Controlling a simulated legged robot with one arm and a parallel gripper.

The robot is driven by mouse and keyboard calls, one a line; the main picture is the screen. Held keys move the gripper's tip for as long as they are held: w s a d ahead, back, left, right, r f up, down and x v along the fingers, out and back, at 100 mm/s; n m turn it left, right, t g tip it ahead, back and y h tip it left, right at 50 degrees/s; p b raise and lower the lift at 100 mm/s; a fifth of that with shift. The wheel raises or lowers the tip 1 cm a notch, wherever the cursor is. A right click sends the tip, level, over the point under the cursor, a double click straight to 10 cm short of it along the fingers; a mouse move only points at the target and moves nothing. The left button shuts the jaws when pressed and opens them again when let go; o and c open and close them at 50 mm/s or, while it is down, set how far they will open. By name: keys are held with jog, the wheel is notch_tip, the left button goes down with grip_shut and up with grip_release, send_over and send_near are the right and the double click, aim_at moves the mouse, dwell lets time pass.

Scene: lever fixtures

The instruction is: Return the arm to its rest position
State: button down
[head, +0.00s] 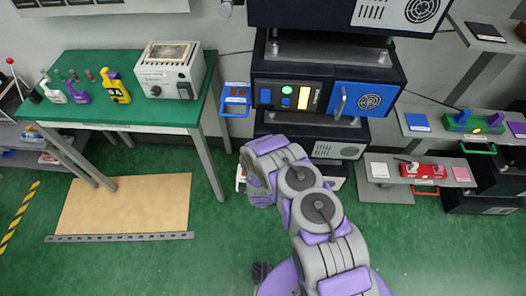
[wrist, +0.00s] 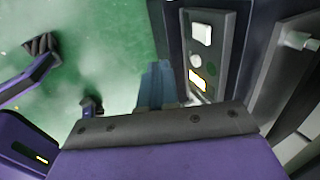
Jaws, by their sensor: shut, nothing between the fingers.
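My arm reaches up from the bottom of the head view. Its end, with my gripper (head: 258,172), is folded in front of the machine (head: 274,95) with the lit panel. My gripper is shut and holds nothing; its fingertips are hard to make out in the head view. In the wrist view, the purple and dark grey body of my gripper (wrist: 160,130) fills the lower part. The arm hides part of the floor and the machine's lower section.
The machine has a blue door with a handle (head: 340,101). A green table (head: 110,110) with bottles and a grey box stands left. Low shelves (head: 400,190) with red and green fixtures stand right.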

jog(key=w+d+r+n+g, duration=0.1)
jog(key=w+r+n, duration=0.15)
jog(key=r, duration=0.75)
jog(key=w+d+r+n, duration=0.1)
jog(key=w+r+n, duration=0.15)
jog(key=r, duration=0.75)
jog(key=s+d+r+n+g, duration=0.1)
jog(key=s+d+r+n, duration=0.15)
jog(key=r, duration=0.75)
jog(key=s+d+r+n+g, duration=0.1)
jog(key=s+d+r+n, duration=0.15)
jog(key=r, duration=0.75)
jog(key=s+d+r+n+g, duration=0.2)
jog(key=s+d+r+n, duration=0.25)
jog(key=s+r, duration=1)
jog(key=s+d+r+n, duration=0.2)
jog(key=s+r, duration=0.1)
jog(key=s, duration=0.5)
jog(key=s+d+r+n+g, duration=0.1)
jog(key=s+r, duration=0.3)
jog(key=s, duration=0.5)
jog(key=shift+s+d+n, duration=0.3)
jog(key=shift+d+n, duration=0.15)
jog(key=shift+d, duration=0.35)
jog(key=shift+d, duration=0.1)
